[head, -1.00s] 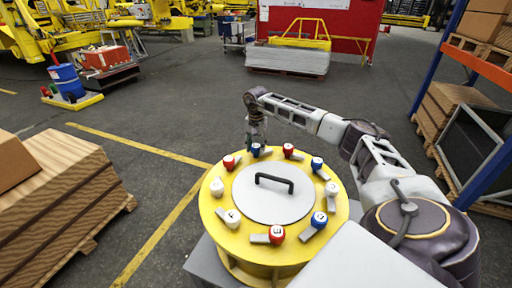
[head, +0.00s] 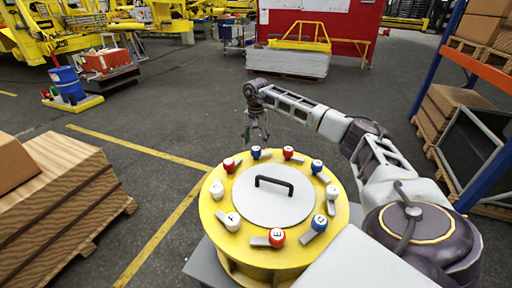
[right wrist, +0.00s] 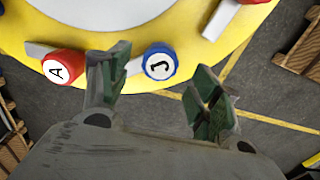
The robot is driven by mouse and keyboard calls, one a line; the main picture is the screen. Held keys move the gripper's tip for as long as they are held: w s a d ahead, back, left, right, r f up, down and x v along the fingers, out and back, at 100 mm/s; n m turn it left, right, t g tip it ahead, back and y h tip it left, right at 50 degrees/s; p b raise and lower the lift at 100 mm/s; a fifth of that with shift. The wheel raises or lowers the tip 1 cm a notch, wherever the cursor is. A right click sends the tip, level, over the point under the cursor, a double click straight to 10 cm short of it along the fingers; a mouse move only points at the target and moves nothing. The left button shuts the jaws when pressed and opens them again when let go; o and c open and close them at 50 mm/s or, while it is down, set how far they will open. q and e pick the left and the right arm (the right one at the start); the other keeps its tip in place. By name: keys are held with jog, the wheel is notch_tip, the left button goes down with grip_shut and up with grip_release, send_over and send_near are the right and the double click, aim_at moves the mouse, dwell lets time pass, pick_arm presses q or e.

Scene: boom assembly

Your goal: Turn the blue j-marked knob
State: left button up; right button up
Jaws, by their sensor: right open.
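The blue knob marked J (right wrist: 159,62) is on the rim of the round yellow drum, and in the head view it is the blue knob (head: 256,152) on the far side. A short grey lever lies to its right in the head view. My right gripper (head: 256,128) is over the far edge of the drum, above and apart from the knob. In the right wrist view my right gripper (right wrist: 160,86) is open and empty, with the knob showing between and beyond its fingers. My left gripper is not in view.
A red knob marked A (right wrist: 64,67) sits beside the J knob. Several other red, white and blue knobs ring the yellow drum (head: 233,257). A grey lid with a black handle (head: 274,183) is in the middle. Stacked wooden boards (head: 60,200) stand at left.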

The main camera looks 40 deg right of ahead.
notch_tip(320, 180, up, 8)
jog(key=shift+f, duration=0.15)
dwell(0.9)
notch_tip(320, 180, up, 9)
jog(key=p, duration=0.9)
send_over(256, 148)
jog(key=shift+r+p, duration=0.55)
